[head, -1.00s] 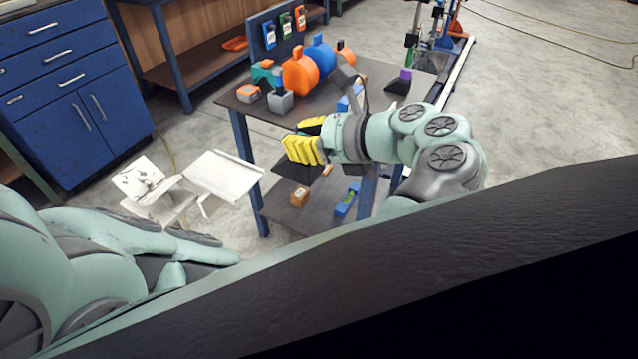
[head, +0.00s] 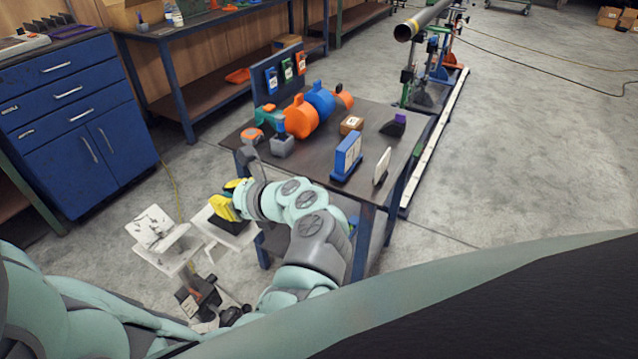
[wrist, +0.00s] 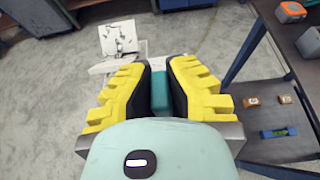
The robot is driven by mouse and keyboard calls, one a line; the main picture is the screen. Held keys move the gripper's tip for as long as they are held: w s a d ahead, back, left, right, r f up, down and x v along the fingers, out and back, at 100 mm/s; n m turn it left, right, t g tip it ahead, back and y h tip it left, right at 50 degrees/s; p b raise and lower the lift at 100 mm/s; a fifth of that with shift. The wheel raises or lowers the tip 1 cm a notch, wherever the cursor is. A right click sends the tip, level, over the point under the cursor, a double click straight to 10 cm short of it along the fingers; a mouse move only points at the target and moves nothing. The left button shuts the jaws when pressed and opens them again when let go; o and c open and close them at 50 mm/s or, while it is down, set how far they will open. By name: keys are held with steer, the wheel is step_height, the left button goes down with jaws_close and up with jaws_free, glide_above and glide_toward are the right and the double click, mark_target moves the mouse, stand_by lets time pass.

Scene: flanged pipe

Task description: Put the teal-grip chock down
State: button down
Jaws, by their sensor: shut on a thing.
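My gripper (head: 230,203) has yellow ribbed fingers and is shut on the teal grip of the chock. In the wrist view the teal grip (wrist: 160,88) sits between the fingers of my gripper (wrist: 160,82). The chock's dark body (head: 234,226) shows partly below the fingers in the head view; the rest is hidden. My gripper is left of the blue-legged table and appears over or near a white stand (head: 203,218). I cannot tell whether the chock touches the stand.
A dark-topped table (head: 330,140) holds orange and blue rounded parts, a grey block (head: 283,146), a blue-framed panel (head: 347,156) and a purple-grip chock (head: 394,126). A white sheet (head: 155,226) stands upright at left. Blue drawers (head: 75,120) stand behind. Open floor lies at right.

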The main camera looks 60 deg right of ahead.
steer(key=shift+s+d+f, duration=0.1)
steer(key=shift+f, duration=0.5)
steer(key=shift+f, duration=0.2)
steer(key=c, duration=1.1)
jaws_free()
steer(key=shift+r, duration=0.1)
steer(key=shift+c, duration=0.2)
steer(key=shift+r, duration=0.2)
